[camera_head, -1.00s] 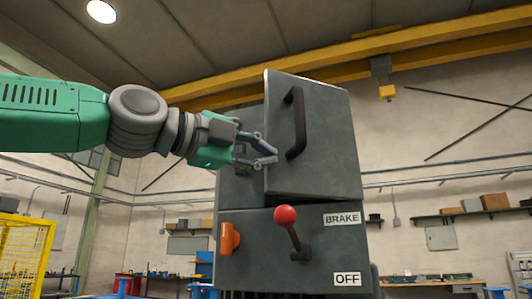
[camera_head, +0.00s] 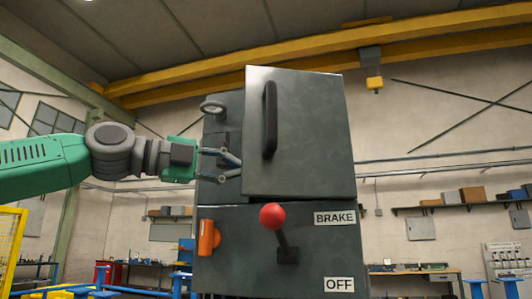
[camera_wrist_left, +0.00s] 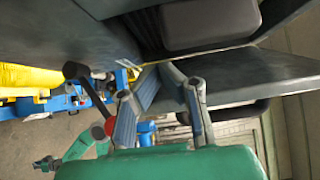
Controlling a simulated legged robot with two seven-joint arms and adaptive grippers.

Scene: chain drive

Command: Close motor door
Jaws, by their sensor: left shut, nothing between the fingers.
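The motor door (camera_head: 312,135) is a dark grey panel with a black vertical handle (camera_head: 269,120). In the head view it stands ajar, its left edge out from the grey motor housing (camera_head: 222,110). My left gripper (camera_head: 230,165) is shut and empty, with its fingers by the door's left edge, below and left of the handle. In the left wrist view its fingers (camera_wrist_left: 160,112) reach close to the door panel (camera_wrist_left: 265,77); contact is unclear. What seems to be my right gripper (camera_wrist_left: 45,163) shows small at lower left there, too small to judge.
An orange part (camera_head: 208,238) is on the housing's left side. A yellow fence (camera_head: 10,245) stands at far left.

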